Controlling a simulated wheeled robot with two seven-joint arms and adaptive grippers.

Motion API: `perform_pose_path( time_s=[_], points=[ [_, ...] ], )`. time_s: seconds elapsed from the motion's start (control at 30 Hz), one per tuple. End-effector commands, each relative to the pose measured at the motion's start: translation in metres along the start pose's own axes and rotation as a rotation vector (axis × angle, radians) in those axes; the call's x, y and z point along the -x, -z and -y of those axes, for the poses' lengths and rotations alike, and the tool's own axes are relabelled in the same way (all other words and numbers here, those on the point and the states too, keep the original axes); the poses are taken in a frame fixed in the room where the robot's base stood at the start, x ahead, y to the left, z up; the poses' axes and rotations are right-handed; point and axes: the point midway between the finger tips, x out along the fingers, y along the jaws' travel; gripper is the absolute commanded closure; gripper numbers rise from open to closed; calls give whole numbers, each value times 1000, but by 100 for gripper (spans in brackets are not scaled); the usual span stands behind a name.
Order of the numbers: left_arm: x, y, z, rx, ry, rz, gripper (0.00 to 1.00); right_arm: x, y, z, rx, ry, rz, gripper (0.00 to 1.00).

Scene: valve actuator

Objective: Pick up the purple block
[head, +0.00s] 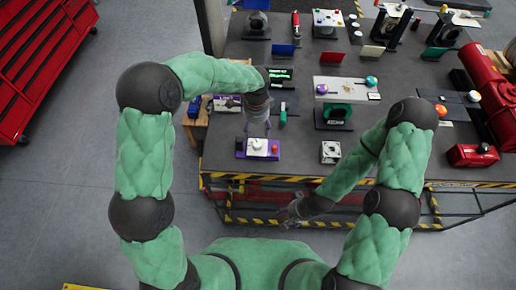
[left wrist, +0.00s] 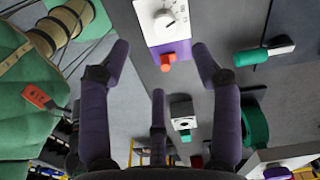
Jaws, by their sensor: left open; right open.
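The purple block (head: 240,153) sits near the front edge of the dark table, with a white top carrying a round knob and a red button. In the left wrist view the purple block (left wrist: 181,48) shows at the top centre, beyond my fingers, white face and knob toward the camera. My left gripper (head: 257,128) is open above and just behind the block in the head view. In the left wrist view the left gripper's fingers (left wrist: 162,55) are spread and empty. My right gripper (head: 286,213) is open, low in front of the table edge, away from the block.
A small white square device (head: 330,152) stands to the right of the block. A green-handled item (head: 283,116) lies behind it. A red box (head: 472,155) is at the right edge. A wooden stand (head: 199,122) stands at the left. The table front between block and white device is clear.

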Motion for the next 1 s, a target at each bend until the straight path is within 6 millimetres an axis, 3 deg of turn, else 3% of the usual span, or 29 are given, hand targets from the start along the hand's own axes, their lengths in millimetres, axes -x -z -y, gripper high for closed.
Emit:
perform_pose_path(
  time_s=[0.3,0.57,0.83,1.0],
  points=[
    [-51,0,-1,1,-4,2,36,0,0,0,0,0,0,40],
    [-68,1,1,2,-3,1,36,0,0,0,0,0,0,40],
    [-103,4,6,3,-4,1,36,0,0,0,0,0,0,40],
    [-113,4,6,2,-1,0,36,0,0,0,0,0,0,40]
  ],
)
